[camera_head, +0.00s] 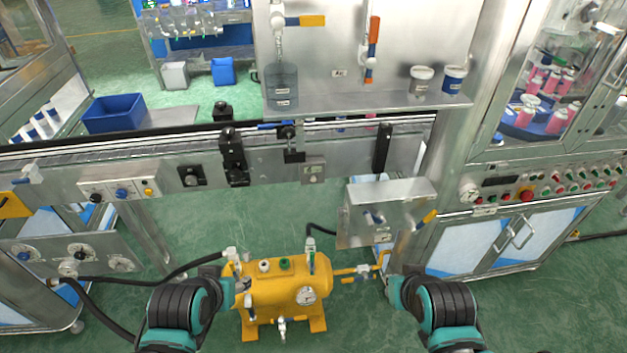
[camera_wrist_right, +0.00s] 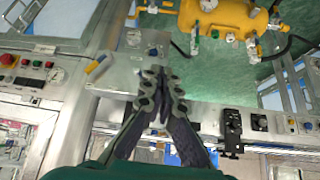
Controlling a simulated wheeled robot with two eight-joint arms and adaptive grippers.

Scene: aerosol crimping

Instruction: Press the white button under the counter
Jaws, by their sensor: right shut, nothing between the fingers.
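A small grey box (camera_head: 313,170) with a pale round button (camera_head: 312,179) is mounted on the front of the conveyor line, below the steel counter (camera_head: 400,105). I cannot tell for certain which white button is meant. My right gripper (camera_head: 390,284) is low, right of the yellow tank; in the right wrist view its fingers (camera_wrist_right: 160,75) are shut and empty. My left gripper (camera_head: 241,284) is beside the tank's left end; its fingers are too small to read.
The yellow tank (camera_head: 285,292) stands on the green floor between my grippers. A steel box (camera_head: 385,212) with levers projects below the counter on the right. A cabinet with a button panel (camera_head: 540,190) stands further right. Black hoses (camera_head: 125,282) run at left.

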